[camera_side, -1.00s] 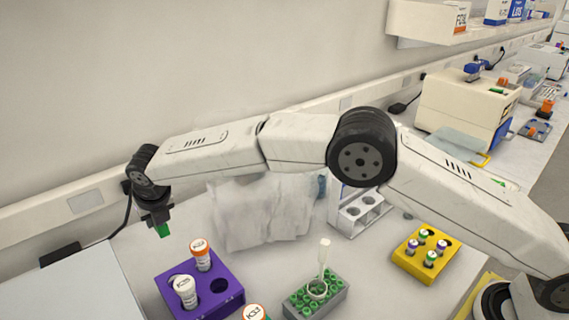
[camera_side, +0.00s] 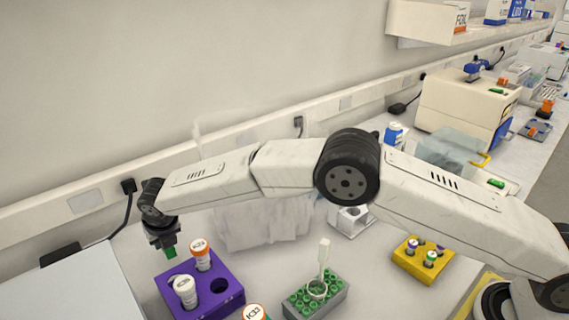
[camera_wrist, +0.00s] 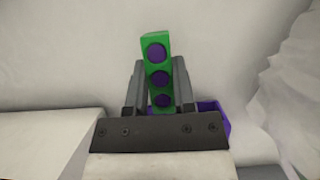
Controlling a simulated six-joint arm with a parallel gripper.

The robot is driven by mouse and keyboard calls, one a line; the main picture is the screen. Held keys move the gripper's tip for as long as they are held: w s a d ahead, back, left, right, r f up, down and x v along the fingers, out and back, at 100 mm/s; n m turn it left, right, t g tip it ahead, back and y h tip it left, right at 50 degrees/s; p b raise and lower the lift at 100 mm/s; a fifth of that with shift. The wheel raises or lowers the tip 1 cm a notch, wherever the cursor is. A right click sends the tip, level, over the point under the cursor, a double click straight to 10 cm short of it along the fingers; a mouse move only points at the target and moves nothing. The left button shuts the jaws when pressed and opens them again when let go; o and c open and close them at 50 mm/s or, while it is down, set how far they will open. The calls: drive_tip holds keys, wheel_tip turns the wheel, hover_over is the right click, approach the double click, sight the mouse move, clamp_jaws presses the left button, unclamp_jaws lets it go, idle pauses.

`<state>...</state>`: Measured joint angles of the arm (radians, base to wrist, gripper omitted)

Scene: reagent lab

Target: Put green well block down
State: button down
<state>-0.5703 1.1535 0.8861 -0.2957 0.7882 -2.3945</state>
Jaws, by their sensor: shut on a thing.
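My gripper (camera_side: 169,246) is at the left in the side view, pointing down, shut on the green well block (camera_side: 170,253). The block hangs above the bench, just behind and left of the purple rack's back corner. In the wrist view, the green well block (camera_wrist: 156,66) stands between the two fingers of my gripper (camera_wrist: 158,88), with its row of dark purple wells facing the camera. The block's lower end is hidden by the gripper body.
A purple rack (camera_side: 212,303) with white tubes stands in front of the gripper; it peeks out in the wrist view (camera_wrist: 222,122). A white box (camera_side: 75,290) is at front left. A crumpled clear bag (camera_side: 262,226) lies to the right. A grey rack (camera_side: 331,300) and yellow rack (camera_side: 408,270) stand further right.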

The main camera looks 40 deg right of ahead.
sight(167, 251)
drive_tip(key=shift+f, duration=1.85)
drive_tip(key=shift+f, duration=0.1)
drive_tip(key=shift+c, duration=2.2)
unclamp_jaws()
drive_tip(key=v, duration=1.2)
